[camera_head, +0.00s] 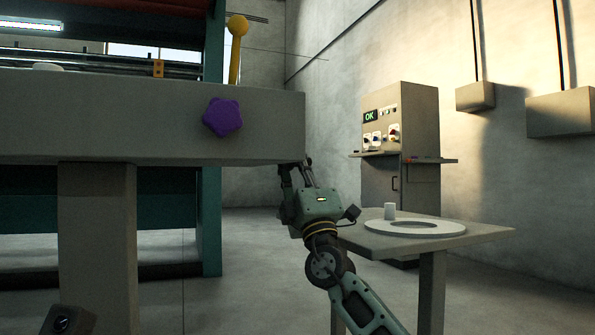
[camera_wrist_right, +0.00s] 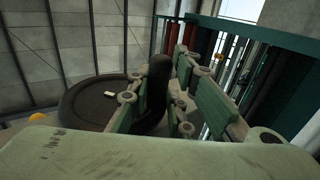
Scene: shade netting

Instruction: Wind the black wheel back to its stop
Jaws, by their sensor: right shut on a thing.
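The black wheel (camera_wrist_right: 88,103) shows in the right wrist view as a dark disc with a small pale mark and an upright black handle (camera_wrist_right: 158,70). In the head view the wheel is hidden behind the end of the grey beam. My right gripper (camera_wrist_right: 168,85) is shut on the black handle, with a green finger on each side of it. In the head view my right gripper (camera_head: 304,172) reaches up to the lower right corner of the beam, its fingertips partly hidden.
The grey beam (camera_head: 150,115) carries a purple star knob (camera_head: 223,117); a yellow ball-topped lever (camera_head: 236,50) stands behind it. A control cabinet (camera_head: 415,110) stands behind.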

